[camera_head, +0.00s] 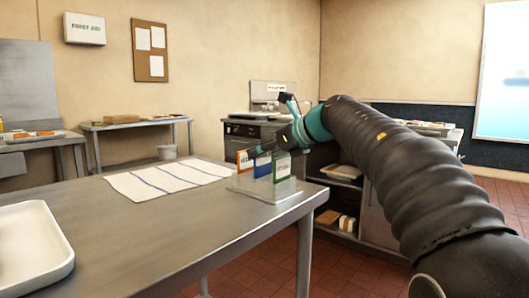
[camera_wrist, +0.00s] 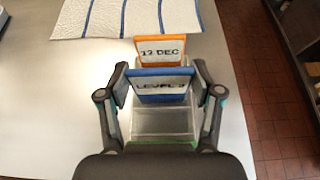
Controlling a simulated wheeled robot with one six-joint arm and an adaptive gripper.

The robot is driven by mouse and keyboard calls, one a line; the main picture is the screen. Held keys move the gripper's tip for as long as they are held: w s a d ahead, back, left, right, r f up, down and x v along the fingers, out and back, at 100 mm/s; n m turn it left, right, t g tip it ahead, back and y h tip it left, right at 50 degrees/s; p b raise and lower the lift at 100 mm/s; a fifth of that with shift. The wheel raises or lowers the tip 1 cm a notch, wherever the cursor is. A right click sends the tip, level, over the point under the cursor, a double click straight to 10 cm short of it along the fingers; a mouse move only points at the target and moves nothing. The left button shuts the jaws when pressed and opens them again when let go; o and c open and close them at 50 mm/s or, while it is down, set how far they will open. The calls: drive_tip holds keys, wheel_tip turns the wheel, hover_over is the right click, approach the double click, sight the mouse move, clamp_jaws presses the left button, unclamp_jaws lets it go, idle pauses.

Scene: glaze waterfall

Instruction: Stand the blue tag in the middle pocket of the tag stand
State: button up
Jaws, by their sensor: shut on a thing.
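The blue tag (camera_wrist: 161,86), lettered "LEVEL 3", is upright between the fingers of my gripper (camera_wrist: 160,80), which is shut on its side edges. In the head view the blue tag (camera_head: 262,166) stands between an orange-edged tag (camera_head: 244,161) and a green tag (camera_head: 282,168), in line with the middle of the clear tag stand (camera_head: 266,190). I cannot tell whether its lower edge rests on the pocket floor. The orange tag (camera_wrist: 160,46) reads "12 DEC" in the wrist view; only a green edge (camera_wrist: 180,147) shows near my gripper's palm.
The stand is near the right end of the steel table (camera_head: 130,225). A white striped cloth (camera_head: 168,178) lies to its left, and a white tray (camera_head: 32,240) is at the near left. The table between tray and stand is clear. A dark counter unit (camera_head: 250,135) stands behind.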

drive_tip(key=shift+f, duration=0.4)
drive_tip(key=shift+f+b, duration=0.2)
drive_tip(key=shift+b, duration=0.1)
drive_tip(key=o, duration=1.1)
drive_tip(key=shift+r, duration=0.2)
drive_tip(key=v, duration=1.2)
drive_tip(key=shift+r+p, duration=0.3)
drive_tip(key=shift+r, duration=0.05)
